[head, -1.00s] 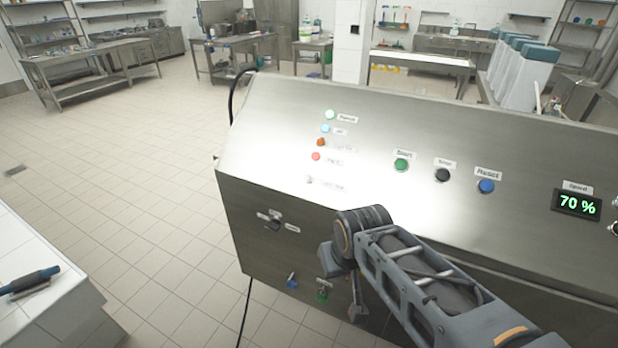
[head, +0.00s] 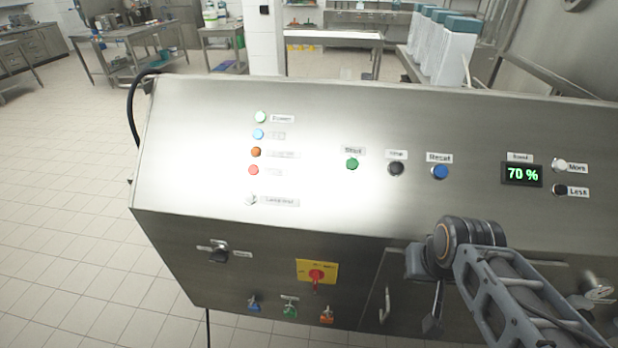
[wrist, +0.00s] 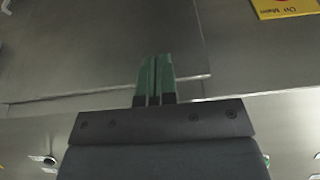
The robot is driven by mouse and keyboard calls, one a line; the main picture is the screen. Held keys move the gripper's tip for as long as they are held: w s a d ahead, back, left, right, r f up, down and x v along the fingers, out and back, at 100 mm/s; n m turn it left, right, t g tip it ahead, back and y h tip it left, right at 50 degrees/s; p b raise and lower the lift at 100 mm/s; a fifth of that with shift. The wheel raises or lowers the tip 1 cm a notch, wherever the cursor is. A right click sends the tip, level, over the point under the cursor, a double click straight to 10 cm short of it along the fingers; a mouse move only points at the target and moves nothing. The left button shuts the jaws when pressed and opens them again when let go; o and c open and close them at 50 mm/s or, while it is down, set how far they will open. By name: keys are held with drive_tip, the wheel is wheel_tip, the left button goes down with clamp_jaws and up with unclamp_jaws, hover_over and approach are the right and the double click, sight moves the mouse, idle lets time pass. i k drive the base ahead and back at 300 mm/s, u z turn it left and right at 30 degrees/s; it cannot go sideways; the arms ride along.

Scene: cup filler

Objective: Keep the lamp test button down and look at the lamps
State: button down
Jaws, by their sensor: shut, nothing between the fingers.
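The lamp test button (head: 250,199) is a small pale button at the lower left of the sloping steel panel, beside a washed-out label. Above it the lamps stand in a column: a pale green-white power lamp (head: 261,117), a light blue lamp (head: 258,134), a darker orange lamp (head: 256,152) and a red lamp (head: 253,170). Glare makes it hard to tell which are lit. My gripper shows in the wrist view with its green fingers (wrist: 155,64) shut and empty. In the head view my arm is right of and below the button, well apart from it.
Start (head: 352,164), a black button (head: 396,168), a blue reset button (head: 440,172) and a 70 % display (head: 522,174) lie to the right. On the front face are a yellow-and-red switch (head: 316,272), a key switch (head: 219,254) and a door handle (head: 385,303). Open floor lies left.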

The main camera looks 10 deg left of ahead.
sight(249, 198)
drive_tip(key=z, duration=0.35)
drive_tip(key=k, duration=1.15)
drive_tip(key=u, duration=1.9)
drive_tip(key=i, duration=0.5)
drive_tip(key=z, duration=0.05)
